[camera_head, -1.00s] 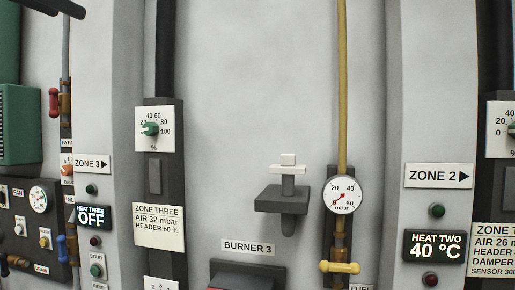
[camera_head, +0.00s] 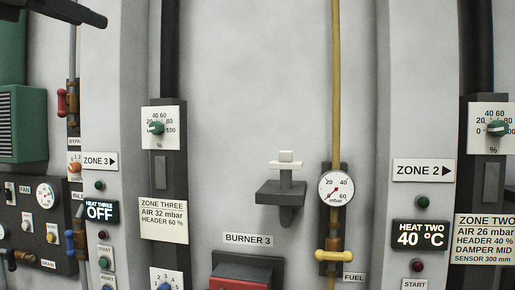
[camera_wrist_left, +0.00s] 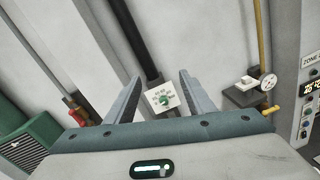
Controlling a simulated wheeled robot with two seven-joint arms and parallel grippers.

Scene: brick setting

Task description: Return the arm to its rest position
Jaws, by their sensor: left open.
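My left gripper shows as a dark piece at the top left corner of the head view (camera_head: 84,14). In the left wrist view its two grey fingers (camera_wrist_left: 160,76) stand wide apart with nothing held between them. Beyond the gap is a white dial plate with a green knob (camera_wrist_left: 163,98), apart from the fingers as far as I can tell. In the head view the zone three dial (camera_head: 157,128) is on a dark vertical panel, clear of the gripper. My right gripper is not in view.
A grey bracket (camera_head: 281,193) juts from the wall beside a yellow pipe (camera_head: 337,90) with a gauge (camera_head: 336,188). A green louvred box (camera_head: 22,125) is at far left.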

